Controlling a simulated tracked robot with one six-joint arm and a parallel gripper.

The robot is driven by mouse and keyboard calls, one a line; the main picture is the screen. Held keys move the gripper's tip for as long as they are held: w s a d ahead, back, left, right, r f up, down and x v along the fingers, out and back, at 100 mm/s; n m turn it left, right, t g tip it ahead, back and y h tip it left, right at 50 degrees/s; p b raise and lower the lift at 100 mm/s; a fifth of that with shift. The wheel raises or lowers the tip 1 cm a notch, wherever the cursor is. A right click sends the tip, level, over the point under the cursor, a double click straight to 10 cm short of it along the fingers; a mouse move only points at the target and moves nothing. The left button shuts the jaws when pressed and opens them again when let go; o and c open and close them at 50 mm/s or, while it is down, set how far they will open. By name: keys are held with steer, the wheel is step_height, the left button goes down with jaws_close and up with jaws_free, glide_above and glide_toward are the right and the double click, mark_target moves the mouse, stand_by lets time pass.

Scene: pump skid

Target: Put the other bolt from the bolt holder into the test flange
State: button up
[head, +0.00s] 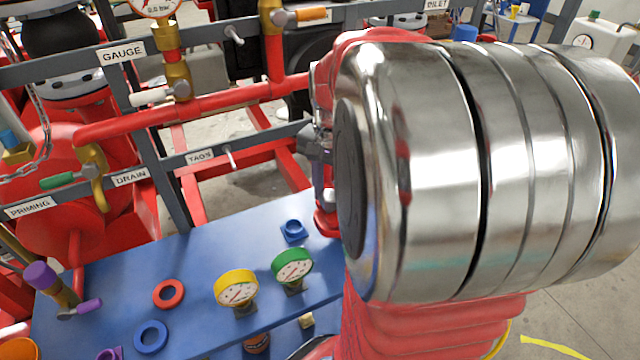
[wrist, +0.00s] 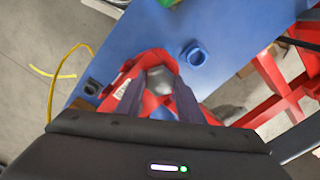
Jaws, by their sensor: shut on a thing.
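My gripper (wrist: 156,92) is shut in the wrist view, its two dark fingers on either side of a grey rounded thing (wrist: 158,80), which looks like the bolt. A red body (wrist: 150,60) with a white label surrounds the fingertips; I cannot tell if it is the test flange or how deep the bolt sits. In the head view my gripper is mostly hidden behind my silver arm joint, and a red round piece (head: 326,224) shows at the blue table's far right edge, just below it. I cannot make out the bolt holder for certain.
On the blue table (head: 200,262) stand a yellow gauge (head: 237,287), a green gauge (head: 292,265), a small blue socket (head: 293,231), a red ring (head: 168,294) and a blue ring (head: 150,337). Red pipes and grey rails (head: 150,180) rise behind the table.

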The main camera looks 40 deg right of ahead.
steer(key=shift+f, duration=0.8)
stand_by(0.4)
steer(key=o, duration=1.2)
steer(key=shift+c, duration=0.2)
steer(key=shift+r, duration=0.15)
step_height(320, 180, up, 14)
steer(key=shift+f, duration=0.25)
